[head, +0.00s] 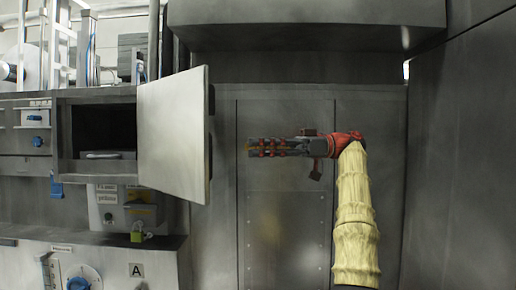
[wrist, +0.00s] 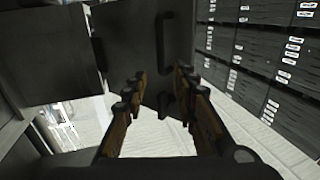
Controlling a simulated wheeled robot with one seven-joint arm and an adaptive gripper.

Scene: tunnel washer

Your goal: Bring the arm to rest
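My gripper (head: 250,148) is in the middle of the head view, pointing left, at the end of my arm with its yellowish sleeve. It is in front of the grey metal panel and to the right of the open cabinet door (head: 173,134), apart from it. In the wrist view my gripper (wrist: 158,92) shows its two pairs of brown and black fingers spread apart, with nothing between them. Beyond the fingers is a dark panel with a black handle (wrist: 165,35).
The open cabinet (head: 97,135) with a dark inside stands at left. Below it are a box with a yellow padlock (head: 137,237) and a control panel with a blue knob (head: 78,284). Dark labelled drawers (wrist: 255,60) fill the wrist view's right. A grey wall (head: 460,150) stands at right.

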